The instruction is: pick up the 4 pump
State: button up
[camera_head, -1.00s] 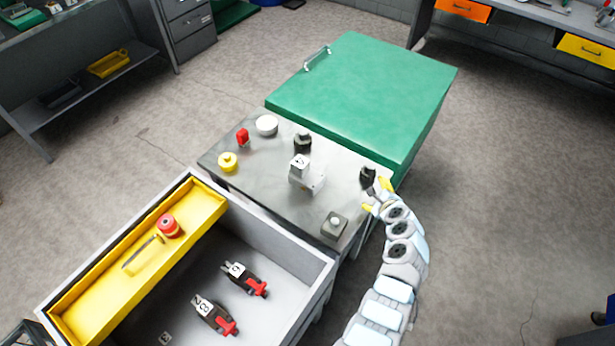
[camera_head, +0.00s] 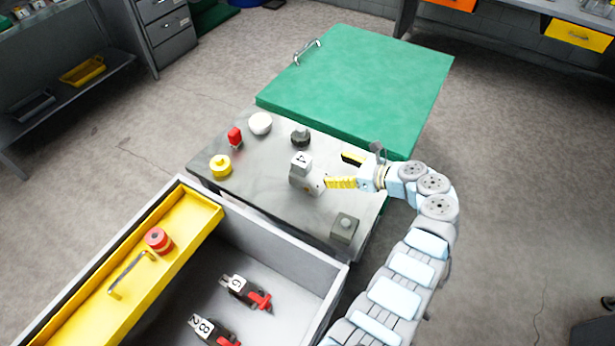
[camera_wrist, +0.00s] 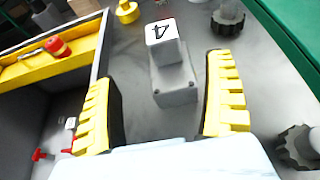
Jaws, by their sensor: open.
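The pump is a small grey block with a white cap marked 4 (camera_head: 302,172), standing on the grey metal tabletop (camera_head: 262,190). In the wrist view, the pump (camera_wrist: 174,82) shows ahead, in the gap between my two fingers. My gripper (camera_head: 335,171) is open and empty, with yellow ridged fingers. In the head view, it reaches in from the right, its fingertips just right of the pump. One fingertip looks close to the pump's lower side; I cannot tell if it touches.
On the tabletop stand a yellow knob (camera_head: 220,166), red piece (camera_head: 235,137), white disc (camera_head: 260,124), dark knob (camera_head: 300,136) and grey button box (camera_head: 344,228). Another dark knob (camera_wrist: 300,147) shows in the wrist view. A green lid (camera_head: 360,85) lies behind.

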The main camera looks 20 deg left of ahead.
aim_at(300, 163)
jog(key=b+x, duration=0.2)
jog(key=x, duration=0.6)
jog(key=shift+a+f, duration=0.2)
jog(key=shift+f, duration=0.05)
jog(key=b+x, duration=0.1)
jog(key=x, duration=0.1)
jog(key=b+x, duration=0.2)
jog(key=shift+w+f, duration=0.25)
jog(key=shift+f, duration=0.15)
jog(key=shift+w+a+f, duration=0.1)
jog(key=shift+a, duration=0.45)
jog(key=c, duration=1.3)
